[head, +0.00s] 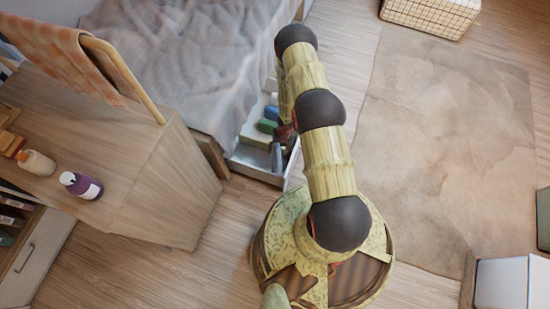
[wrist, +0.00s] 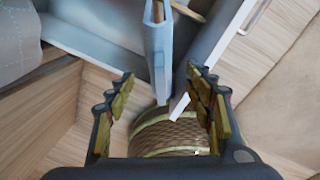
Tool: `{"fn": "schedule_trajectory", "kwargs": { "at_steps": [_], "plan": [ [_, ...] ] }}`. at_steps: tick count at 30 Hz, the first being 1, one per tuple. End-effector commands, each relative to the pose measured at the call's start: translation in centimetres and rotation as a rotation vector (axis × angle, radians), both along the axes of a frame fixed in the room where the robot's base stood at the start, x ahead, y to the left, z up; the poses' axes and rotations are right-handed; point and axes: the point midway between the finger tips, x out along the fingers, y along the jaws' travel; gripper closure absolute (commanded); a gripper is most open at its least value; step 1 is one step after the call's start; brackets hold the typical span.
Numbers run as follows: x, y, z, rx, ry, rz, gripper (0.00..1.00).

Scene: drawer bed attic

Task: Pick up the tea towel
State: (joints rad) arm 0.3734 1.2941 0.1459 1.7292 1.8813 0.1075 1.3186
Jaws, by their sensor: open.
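An orange checked cloth (head: 62,50), possibly the tea towel, hangs over a curved wooden rail at the upper left of the head view. Several small items, including a green one (head: 255,136) and a blue one (head: 267,126), lie in the open white drawer (head: 257,171) under the bed; I cannot tell whether any is a towel. My gripper (wrist: 163,106) is open in the wrist view, with nothing visibly gripped. In the head view it is down by the drawer, mostly hidden by my arm. A pale blue upright piece (wrist: 158,62) shows beyond the fingers.
The bed with a grey cover (head: 180,50) stands behind the drawer. A wooden cabinet (head: 165,190) at left carries a purple bottle (head: 82,186) and a pale bottle (head: 37,163). A beige rug (head: 440,150) lies clear at right, with a basket (head: 430,14) beyond.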

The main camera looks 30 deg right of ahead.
Motion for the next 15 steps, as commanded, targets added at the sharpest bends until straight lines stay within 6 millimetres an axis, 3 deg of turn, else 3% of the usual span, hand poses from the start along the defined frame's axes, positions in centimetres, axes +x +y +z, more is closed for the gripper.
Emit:
{"fn": "schedule_trajectory", "kwargs": {
  "at_steps": [15],
  "plan": [
    [0.8, 0.2, -5.6, 0.0, 0.001, 0.004, 0.47]
  ]
}}
